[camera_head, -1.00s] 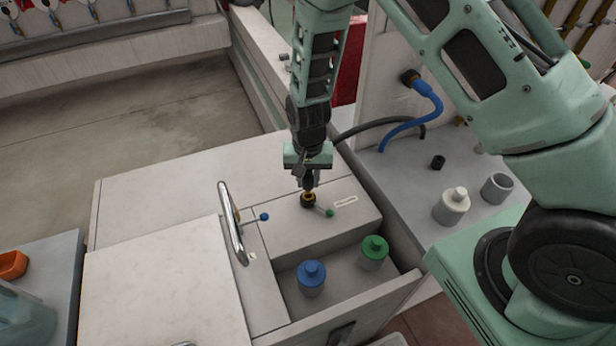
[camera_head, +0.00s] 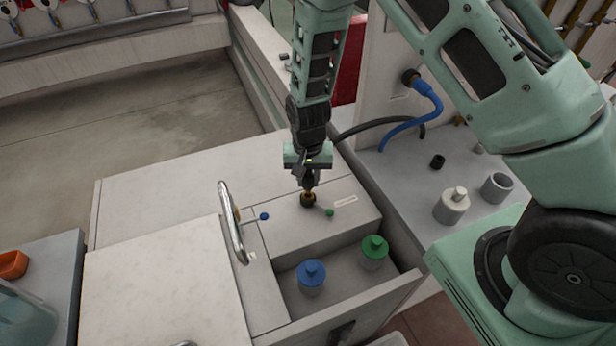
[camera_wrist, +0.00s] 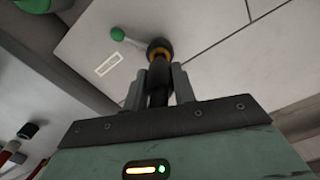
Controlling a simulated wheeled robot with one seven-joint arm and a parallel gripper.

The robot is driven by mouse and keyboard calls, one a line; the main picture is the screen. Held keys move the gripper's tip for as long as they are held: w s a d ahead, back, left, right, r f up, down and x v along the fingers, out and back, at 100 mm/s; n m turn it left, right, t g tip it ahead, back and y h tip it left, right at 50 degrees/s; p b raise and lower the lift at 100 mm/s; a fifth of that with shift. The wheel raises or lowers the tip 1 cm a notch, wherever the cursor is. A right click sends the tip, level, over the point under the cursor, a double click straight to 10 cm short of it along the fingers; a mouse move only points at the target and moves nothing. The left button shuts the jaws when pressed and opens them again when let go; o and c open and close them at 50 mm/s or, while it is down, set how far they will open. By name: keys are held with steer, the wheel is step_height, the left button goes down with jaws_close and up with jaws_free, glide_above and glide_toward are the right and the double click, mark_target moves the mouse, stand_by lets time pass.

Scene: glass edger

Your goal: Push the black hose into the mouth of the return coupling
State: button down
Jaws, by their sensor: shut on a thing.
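My gripper (camera_head: 309,181) points down over the raised grey-white block, with its fingers shut on the black hose. In the wrist view my gripper (camera_wrist: 160,84) has the dark hose (camera_wrist: 158,87) between its fingers. The hose end meets the return coupling (camera_wrist: 159,47), a dark round fitting with an orange-brass ring. In the head view the coupling (camera_head: 308,200) sits directly below the fingertips. The hose and coupling look in line and touching; how deep the hose sits is hidden. A lever with a green ball (camera_head: 329,212) stands beside the coupling; it also shows in the wrist view (camera_wrist: 117,34).
A blue-ball lever (camera_head: 264,216) and an upright metal handle (camera_head: 233,224) stand to the left. Blue-capped (camera_head: 311,279) and green-capped (camera_head: 374,254) containers stand in the front recess. A blue hose (camera_head: 405,122) hangs at the right. The left worktop is clear.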

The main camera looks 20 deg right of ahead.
mark_target(308, 187)
steer(key=shift+f+b, duration=1.3)
steer(key=shift+f, duration=0.5)
steer(key=c, duration=1.1)
jaws_free()
steer(key=shift+o, duration=0.2)
steer(key=shift+r, duration=0.1)
step_height(308, 187, up, 17)
steer(key=b, duration=0.2)
steer(key=shift+r, duration=0.15)
